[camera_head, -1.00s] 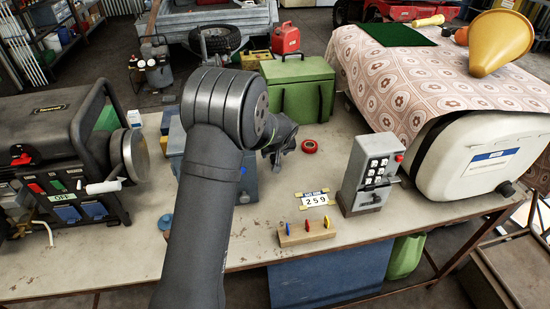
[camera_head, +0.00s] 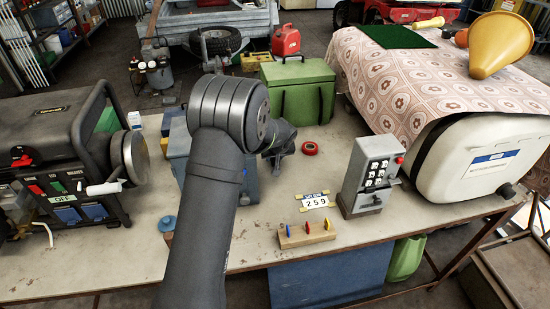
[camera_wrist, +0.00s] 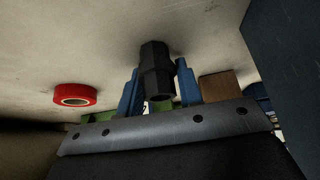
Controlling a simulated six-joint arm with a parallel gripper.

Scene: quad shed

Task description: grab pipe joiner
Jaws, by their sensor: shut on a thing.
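The pipe joiner (camera_wrist: 156,70) is a dark, faceted tube in the middle of the wrist view. It sits between the two blue fingers of my gripper (camera_wrist: 158,88), which is shut on it. The joiner's far end is close to the pale worktop, and I cannot tell whether it touches. In the head view my gripper (camera_head: 276,158) is small and partly hidden behind my arm, above the bench behind the number plate. I cannot make out the joiner there.
A red tape roll (camera_head: 310,148) lies nearby and also shows in the wrist view (camera_wrist: 75,95). A blue-grey box (camera_head: 247,178) stands close on the left, a green box (camera_head: 298,98) behind, and a grey switch box (camera_head: 368,178) to the right. A peg block (camera_head: 306,234) lies in front.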

